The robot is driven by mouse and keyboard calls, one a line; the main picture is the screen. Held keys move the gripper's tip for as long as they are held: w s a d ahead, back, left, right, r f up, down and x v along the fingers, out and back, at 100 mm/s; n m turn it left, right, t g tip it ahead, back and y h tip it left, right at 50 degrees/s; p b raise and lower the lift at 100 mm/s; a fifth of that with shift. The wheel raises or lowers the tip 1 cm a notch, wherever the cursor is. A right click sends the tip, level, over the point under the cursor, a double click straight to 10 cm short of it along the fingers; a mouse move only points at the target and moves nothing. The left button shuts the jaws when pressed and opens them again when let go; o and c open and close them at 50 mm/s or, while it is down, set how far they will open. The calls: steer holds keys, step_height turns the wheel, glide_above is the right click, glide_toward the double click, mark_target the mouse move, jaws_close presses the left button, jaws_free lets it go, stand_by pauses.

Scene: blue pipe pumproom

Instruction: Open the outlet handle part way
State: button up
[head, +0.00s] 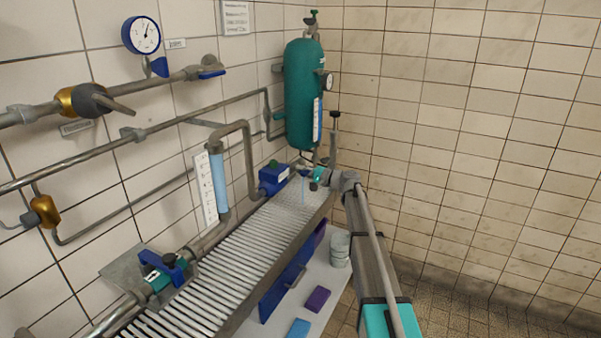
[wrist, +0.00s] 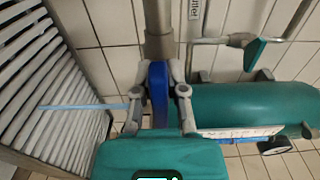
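The outlet handle shows as a blue lever (wrist: 158,88) in the wrist view, at the end of a grey pipe (wrist: 158,25). My gripper (wrist: 160,94) has one finger on each side of the lever, close against it, and seems shut on it. In the head view my gripper (head: 309,172) is low beside the green tank (head: 303,95), and the handle is mostly hidden there.
The grate (head: 235,245) runs along the left wall. A blue box-shaped pump (head: 273,178) sits close left of my gripper. A pressure gauge (head: 141,35), pipes and a second blue handle (head: 167,267) are on the left. The tiled wall on the right is bare.

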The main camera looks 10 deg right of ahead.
steer(key=o, duration=0.4)
steer(key=shift+w, duration=0.1)
steer(key=shift+o, duration=0.2)
steer(key=shift+d, duration=0.15)
steer(key=v, duration=1.1)
steer(key=shift+s+d, duration=0.25)
steer(key=shift+s, duration=0.05)
